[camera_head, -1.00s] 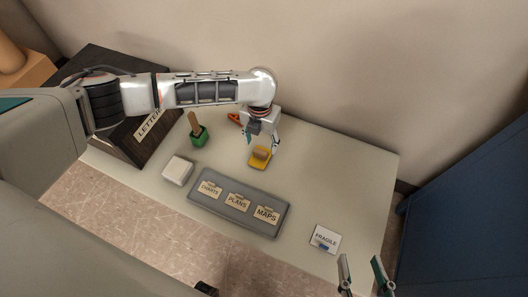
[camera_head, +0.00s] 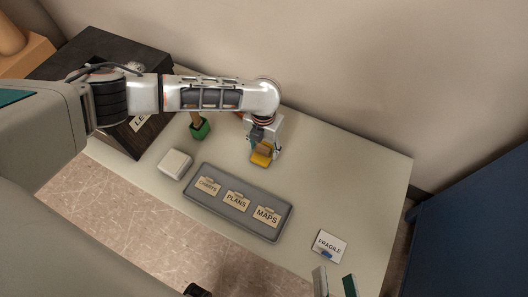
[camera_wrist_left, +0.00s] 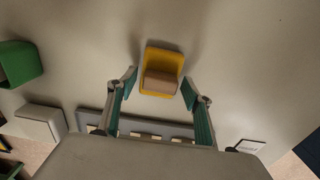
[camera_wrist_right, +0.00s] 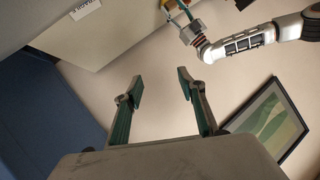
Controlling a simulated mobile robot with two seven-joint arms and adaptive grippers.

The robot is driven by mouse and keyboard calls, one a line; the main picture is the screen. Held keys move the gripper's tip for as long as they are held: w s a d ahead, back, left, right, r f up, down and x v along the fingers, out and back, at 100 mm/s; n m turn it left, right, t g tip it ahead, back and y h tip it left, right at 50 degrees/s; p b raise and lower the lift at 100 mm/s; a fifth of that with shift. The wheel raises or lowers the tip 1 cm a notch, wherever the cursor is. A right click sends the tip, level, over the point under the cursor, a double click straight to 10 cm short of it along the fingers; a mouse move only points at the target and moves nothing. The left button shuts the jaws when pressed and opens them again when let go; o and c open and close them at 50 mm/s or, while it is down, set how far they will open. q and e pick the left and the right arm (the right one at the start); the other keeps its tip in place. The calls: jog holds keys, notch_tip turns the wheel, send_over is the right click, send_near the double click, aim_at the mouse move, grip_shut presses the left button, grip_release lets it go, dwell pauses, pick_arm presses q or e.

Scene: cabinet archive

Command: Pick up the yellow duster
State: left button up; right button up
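The yellow duster (camera_head: 262,159), a yellow block with a tan wooden handle, lies on the table in the head view. My left gripper (camera_head: 264,150) is right above it there. In the left wrist view the duster (camera_wrist_left: 162,62) sits just beyond and between the fingertips of my open left gripper (camera_wrist_left: 160,88), with space on both sides. My right gripper (camera_wrist_right: 160,82) is open and empty in the right wrist view. In the head view my right gripper (camera_head: 335,283) shows at the bottom edge, away from the duster.
A grey tray (camera_head: 205,205) holds cards marked charts, plans and maps. A "FRAGILE" card (camera_head: 330,243) lies at the right. A dark letter box (camera_head: 100,70) is at the left.

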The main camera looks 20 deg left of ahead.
pick_arm(q)
jog(key=c, duration=0.8)
jog(key=shift+c, duration=0.2)
jog(key=shift+r, duration=0.25)
notch_tip(320, 180, up, 10)
jog(key=p, duration=0.4)
notch_tip(320, 180, up, 10)
jog(key=f+p, duration=0.1)
jog(key=p, duration=0.3)
send_over(265, 146)
jog(key=shift+s+r, duration=0.25)
jog(key=shift+s, duration=0.15)
pick_arm(e)
jog(key=d+n+g+h, duration=0.1)
jog(key=d+n, duration=0.4)
jog(key=d, duration=0.2)
jog(key=shift+w+d+f+h, duration=0.2)
jog(key=shift+d+f+h, duration=0.15)
jog(key=shift+f+h, duration=0.1)
pick_arm(q)
jog(key=shift+o, duration=0.7)
